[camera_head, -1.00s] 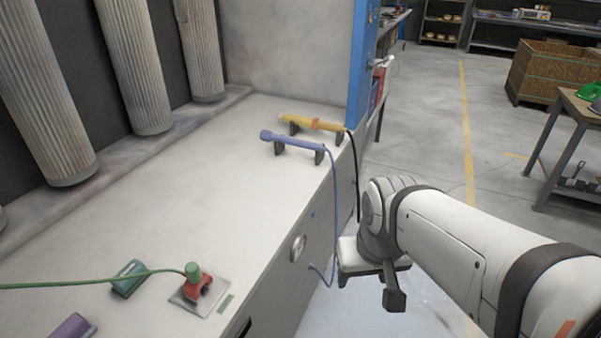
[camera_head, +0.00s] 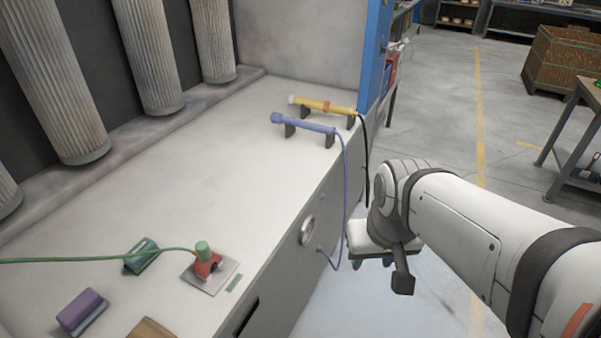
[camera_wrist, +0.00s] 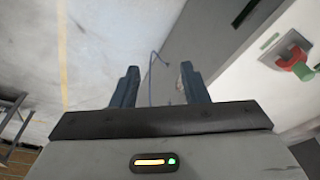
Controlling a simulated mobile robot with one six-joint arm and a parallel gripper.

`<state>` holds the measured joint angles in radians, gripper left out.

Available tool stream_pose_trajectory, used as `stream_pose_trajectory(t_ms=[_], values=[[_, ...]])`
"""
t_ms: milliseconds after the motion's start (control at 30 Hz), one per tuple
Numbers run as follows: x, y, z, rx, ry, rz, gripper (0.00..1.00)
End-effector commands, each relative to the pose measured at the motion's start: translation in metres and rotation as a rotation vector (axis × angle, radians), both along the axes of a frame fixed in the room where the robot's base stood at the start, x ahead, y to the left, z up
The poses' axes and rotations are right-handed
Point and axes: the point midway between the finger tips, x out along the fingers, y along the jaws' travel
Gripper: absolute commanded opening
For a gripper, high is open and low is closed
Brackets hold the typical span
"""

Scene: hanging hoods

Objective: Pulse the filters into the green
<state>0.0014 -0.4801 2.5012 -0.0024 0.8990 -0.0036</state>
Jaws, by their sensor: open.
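Several tall pleated filters (camera_head: 146,50) hang along the back of the bench. A small round gauge (camera_head: 307,230) sits on the bench's front face; its reading is too small to tell. A red valve-like part with a green top (camera_head: 204,258) stands on a grey plate on the bench, and a green line runs left from it. It also shows at the right of the wrist view (camera_wrist: 297,65). My gripper (camera_wrist: 159,72) is open and empty, with its fingers apart, off the bench's front side. In the head view its dark end hangs low, right of the gauge.
A blue wand (camera_head: 305,125) and a yellow wand (camera_head: 325,105) rest on dark stands; their hoses hang over the bench edge. Purple (camera_head: 82,311) and green (camera_head: 141,256) blocks lie on the bench. A workbench (camera_head: 580,130) stands at right. Open floor lies between.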

Motion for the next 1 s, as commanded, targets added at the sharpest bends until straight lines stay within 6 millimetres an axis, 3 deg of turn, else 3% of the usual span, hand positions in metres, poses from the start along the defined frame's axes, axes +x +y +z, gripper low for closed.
stream_pose_trajectory(t_ms=[467, 1000], values=[[0.0000, 0.0000, 0.0000, 0.000, 0.000, 0.000, 0.01], [0.0000, 0.0000, 0.0000, 0.000, 0.000, 0.000, 0.00]])
